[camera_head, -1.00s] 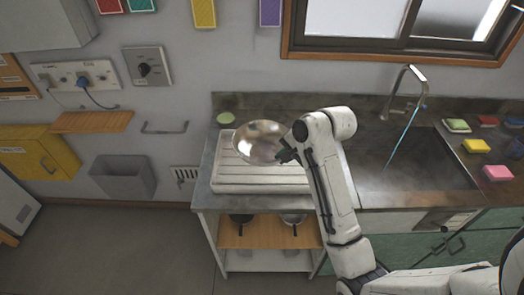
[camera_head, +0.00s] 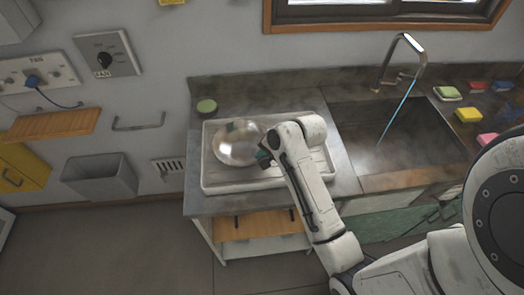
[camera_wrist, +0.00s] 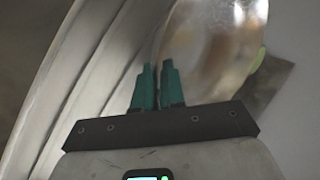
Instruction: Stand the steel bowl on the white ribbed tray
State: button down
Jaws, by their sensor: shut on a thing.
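The steel bowl (camera_head: 238,143) is shiny and round and shows over the left part of the white ribbed tray (camera_head: 210,182) in the head view. My gripper (camera_head: 265,158) is at the bowl's right edge, shut on its rim. In the wrist view, the green fingertips of my gripper (camera_wrist: 158,88) are close together at the near edge of the bowl (camera_wrist: 210,45), and the ribs of the tray (camera_wrist: 75,85) run along the left. The bowl looks tilted there. I cannot tell whether its underside touches the tray.
The tray lies on the steel counter (camera_head: 345,180), left of the sink (camera_head: 395,130) with its tall tap (camera_head: 405,60) and running water. Sponges (camera_head: 467,115) lie right of the sink. A grey bin (camera_head: 100,178) hangs at left.

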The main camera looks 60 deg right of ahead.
jog(key=c, duration=1.2)
grip_release()
jog(key=b+v, duration=0.1)
jog(key=v, duration=1.1)
jog(key=a+f+n, duration=0.1)
jog(key=a, duration=0.1)
jog(key=a+f+n, duration=0.1)
jog(key=a+f+n+g, duration=0.1)
jog(key=a, duration=0.1)
jog(key=shift+a+f+y, duration=0.2)
jog(key=shift+a+y, duration=0.1)
jog(key=shift+a, duration=0.05)
jog(key=s+a+f+n+g+h, duration=0.1)
jog(key=s+a+f+n+g, duration=0.3)
jog(key=s+a+f+n, duration=0.4)
jog(key=shift+s+a+f+n+g, duration=0.35)
jog(key=shift+s+a+n, duration=0.5)
jog(key=shift+n, duration=2.05)
jog(key=shift+r, duration=0.1)
